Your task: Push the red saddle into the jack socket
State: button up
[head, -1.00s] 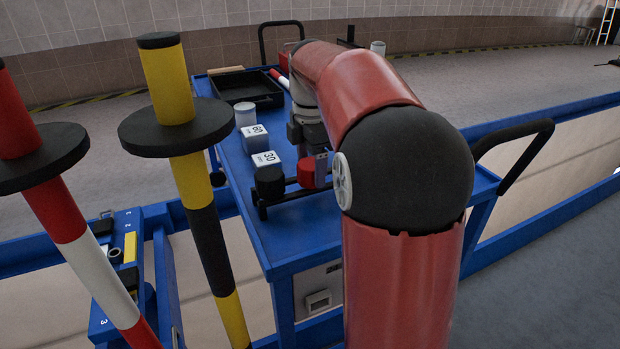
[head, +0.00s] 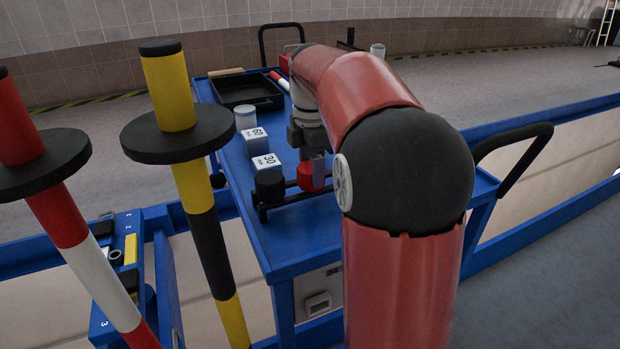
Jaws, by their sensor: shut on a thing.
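The red saddle (head: 305,177) sits on a low black rail (head: 290,204) on the blue cart. A round black block (head: 269,184), which looks like the jack socket, stands at the rail's left end; a gap separates it from the saddle. My gripper (head: 318,172) points down at the saddle's right side and is shut on it, with one pale finger showing. My red arm hides the right end of the rail and part of the saddle and gripper.
White-topped blocks (head: 265,162), a white cup (head: 246,117) and a black tray (head: 247,92) stand behind the rail on the blue cart top (head: 240,180). A yellow-black post (head: 190,180) and a red-white post (head: 75,225) stand front left.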

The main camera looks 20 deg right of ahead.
aim_at(311, 167)
jog(key=shift+r+p, duration=2.5)
jog(key=shift+r, duration=0.1)
jog(key=shift+s+f, duration=0.1)
